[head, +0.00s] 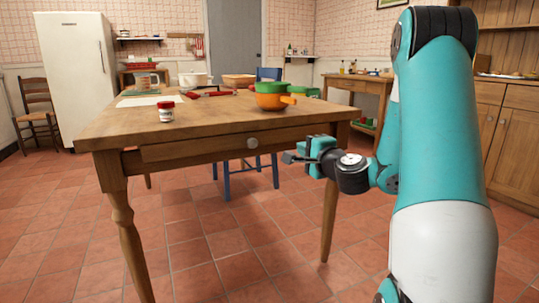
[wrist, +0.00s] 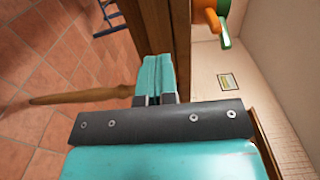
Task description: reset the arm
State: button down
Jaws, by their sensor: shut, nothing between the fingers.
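My arm is teal, black and white and rises at the right of the head view. My gripper (head: 290,157) is in front of the wooden table's front edge, right of the drawer knob and below the level of the tabletop. In the wrist view its two teal fingers (wrist: 153,76) are together, with nothing between them. The wooden table (head: 215,131) fills the middle of the head view. It also shows in the wrist view (wrist: 148,22), close beyond the fingers. I cannot tell whether the fingers touch it.
On the table are a red-lidded jar (head: 166,112), an orange cup (head: 270,101), a green bowl (head: 268,88) and a white pot (head: 193,79). A blue chair (head: 227,187) stands behind the table. A wooden cabinet (head: 515,130) is at the right. The tiled floor in front is clear.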

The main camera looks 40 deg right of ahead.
jog(key=a+r+n+g+y+p, duration=0.1)
jog(key=a+n+g+y, duration=0.2)
jog(key=a+n+y, duration=0.65)
jog(key=a+r+n+g+y+p, duration=0.1)
jog(key=a+n+g+y, duration=0.3)
jog(key=a, duration=1.1)
jog(key=s+a+n+g+p, duration=0.2)
jog(key=s+a+n+g, duration=0.2)
jog(key=s+a+n, duration=0.45)
jog(key=s+a+n+g+h+p, duration=0.1)
jog(key=s+a+n+g+h, duration=0.15)
jog(key=s, duration=0.35)
jog(key=s+a+n+g+h, duration=0.1)
jog(key=s+a+n+g, duration=0.25)
jog(key=s, duration=0.35)
notch_tip(320, 180, up, 38)
jog(key=d+p, duration=0.1)
jog(key=p, duration=3.7)
jog(key=shift+s+d+h, duration=0.2)
jog(key=shift+s+h, duration=0.15)
jog(key=shift+h, duration=0.05)
